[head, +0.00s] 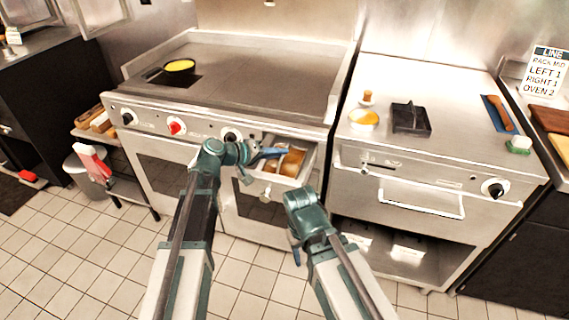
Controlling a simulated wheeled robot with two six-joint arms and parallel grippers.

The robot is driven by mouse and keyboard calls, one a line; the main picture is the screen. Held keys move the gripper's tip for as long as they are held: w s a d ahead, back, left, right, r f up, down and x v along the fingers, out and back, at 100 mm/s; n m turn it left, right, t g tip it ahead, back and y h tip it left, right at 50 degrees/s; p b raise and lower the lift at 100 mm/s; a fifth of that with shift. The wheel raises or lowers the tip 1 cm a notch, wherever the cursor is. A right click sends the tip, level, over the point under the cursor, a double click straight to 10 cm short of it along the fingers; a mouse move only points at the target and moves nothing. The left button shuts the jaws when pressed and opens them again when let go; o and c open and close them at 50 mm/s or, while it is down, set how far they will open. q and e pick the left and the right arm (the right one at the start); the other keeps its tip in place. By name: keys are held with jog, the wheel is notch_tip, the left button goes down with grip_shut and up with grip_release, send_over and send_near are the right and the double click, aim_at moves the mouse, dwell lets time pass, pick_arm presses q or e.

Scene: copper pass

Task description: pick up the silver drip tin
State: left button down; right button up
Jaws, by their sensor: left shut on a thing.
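A drawer (307,168) under the griddle is pulled open. In it sits a small tin with brown contents (292,162), which I take for the silver drip tin; its metal sides are mostly hidden. My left gripper (278,153) reaches over the drawer from the left, its blue fingers shut at the tin's near-left rim. The contact itself is too small to see clearly. My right gripper (296,254) hangs low in front of the range, pointing down, away from the drawer. Its fingers are largely hidden, so its opening does not show.
The tiled floor in front is clear.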

aim_at(267, 168)
pick_arm(q)
jog(key=shift+r, duration=0.2)
dwell(0.4)
jog(key=shift+r+p, duration=0.45)
jog(key=shift+p, duration=0.2)
jog(key=s+a, duration=0.1)
jog(key=a, duration=0.1)
jog(key=s+a, duration=0.1)
jog(key=shift+s+a, duration=0.2)
jog(key=shift+a, duration=0.15)
notch_tip(267, 168, up, 14)
jog(key=p, duration=1.3)
jog(key=shift+w+d+p, duration=0.15)
jog(key=shift+p, duration=0.25)
